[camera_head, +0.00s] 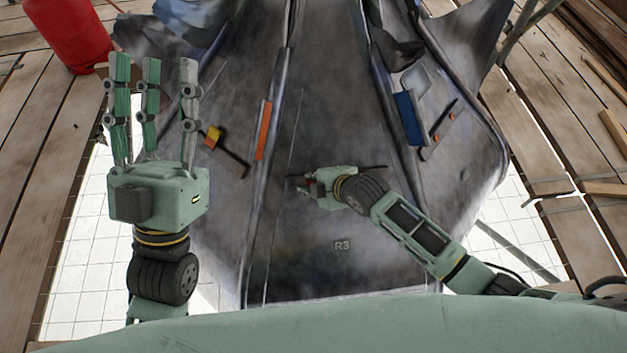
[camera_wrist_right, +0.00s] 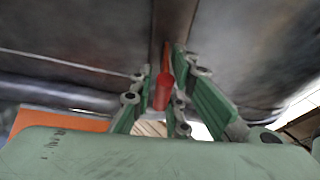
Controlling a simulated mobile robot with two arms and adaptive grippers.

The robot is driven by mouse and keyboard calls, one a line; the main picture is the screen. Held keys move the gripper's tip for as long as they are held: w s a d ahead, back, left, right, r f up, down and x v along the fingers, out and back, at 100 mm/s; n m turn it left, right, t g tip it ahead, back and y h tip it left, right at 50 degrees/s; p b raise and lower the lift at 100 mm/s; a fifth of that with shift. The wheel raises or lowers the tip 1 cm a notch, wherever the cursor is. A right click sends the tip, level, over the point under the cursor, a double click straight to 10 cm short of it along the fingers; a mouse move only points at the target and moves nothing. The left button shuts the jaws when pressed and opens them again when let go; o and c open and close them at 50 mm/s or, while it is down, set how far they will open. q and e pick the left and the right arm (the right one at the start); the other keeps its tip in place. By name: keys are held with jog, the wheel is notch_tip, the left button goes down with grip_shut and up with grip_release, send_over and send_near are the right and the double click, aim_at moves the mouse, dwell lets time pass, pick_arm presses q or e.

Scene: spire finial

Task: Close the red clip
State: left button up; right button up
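The red clip (camera_wrist_right: 163,92) shows in the right wrist view as a red handle between the fingers of my right gripper (camera_wrist_right: 165,75). It stands out from the dark metal surface. The fingers lie close on both sides of it; I cannot tell whether they touch it. In the head view my right gripper (camera_head: 308,185) is at the middle of the dark panel, and it mostly hides the clip. A thin dark bar shows beside the gripper there. My left gripper (camera_head: 150,75) is raised at the left with its fingers extended, open and empty.
The dark metal spire (camera_head: 330,120) fills the middle. An orange strip (camera_head: 263,130), a yellow block (camera_head: 213,136) and a blue plate (camera_head: 408,118) are on it. A red cylinder (camera_head: 68,35) stands at the back left. Wooden planks (camera_head: 545,120) flank both sides.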

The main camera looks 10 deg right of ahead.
grip_shut()
